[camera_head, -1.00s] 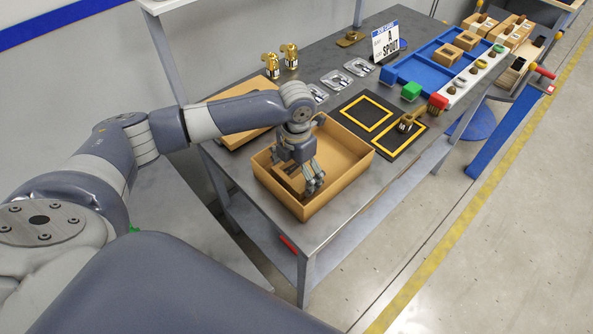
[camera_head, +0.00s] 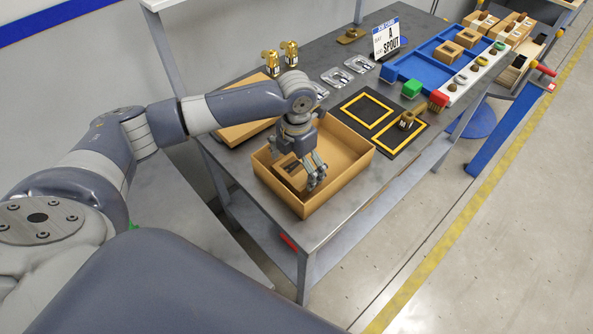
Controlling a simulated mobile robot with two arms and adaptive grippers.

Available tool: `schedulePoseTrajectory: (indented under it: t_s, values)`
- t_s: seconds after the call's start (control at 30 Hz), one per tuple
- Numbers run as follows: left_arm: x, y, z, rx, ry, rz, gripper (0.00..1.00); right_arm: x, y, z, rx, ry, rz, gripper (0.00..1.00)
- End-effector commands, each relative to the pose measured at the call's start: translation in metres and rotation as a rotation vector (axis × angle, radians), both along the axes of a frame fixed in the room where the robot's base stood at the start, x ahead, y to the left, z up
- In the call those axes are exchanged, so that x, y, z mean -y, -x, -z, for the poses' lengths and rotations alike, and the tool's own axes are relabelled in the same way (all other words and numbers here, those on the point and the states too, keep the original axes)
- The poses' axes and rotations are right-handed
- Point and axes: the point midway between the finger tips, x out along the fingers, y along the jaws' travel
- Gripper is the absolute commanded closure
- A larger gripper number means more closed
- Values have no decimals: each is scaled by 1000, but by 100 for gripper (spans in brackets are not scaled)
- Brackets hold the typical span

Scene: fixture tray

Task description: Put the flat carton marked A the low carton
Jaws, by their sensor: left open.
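A low open carton (camera_head: 338,190) of brown cardboard stands at the near end of the grey table. My left gripper (camera_head: 316,176) is open, fingers pointing down, over and partly inside this carton. A small brown piece (camera_head: 284,170) shows in the carton beside and behind the fingers. My gripper covers part of it, and I cannot tell whether the fingers touch it. My right gripper is not in view.
Another shallow carton (camera_head: 232,137) lies behind my arm.

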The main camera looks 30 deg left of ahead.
Motion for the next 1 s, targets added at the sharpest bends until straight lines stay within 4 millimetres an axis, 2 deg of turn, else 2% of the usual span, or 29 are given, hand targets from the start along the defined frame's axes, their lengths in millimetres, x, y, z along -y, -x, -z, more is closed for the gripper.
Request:
schedulePoseTrajectory:
  t_s: [0.3, 0.5, 0.67, 1.0]
  values:
    - [0, -1, -67, 5, 2, 1, 0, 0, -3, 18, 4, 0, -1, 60]
    - [0, 0, -95, 1, 0, -1, 0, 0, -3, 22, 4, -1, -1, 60]
    - [0, 0, -103, -1, 2, 0, 0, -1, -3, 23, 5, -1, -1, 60]
    - [0, 0, -103, -2, 2, 0, 0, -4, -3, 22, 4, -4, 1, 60]
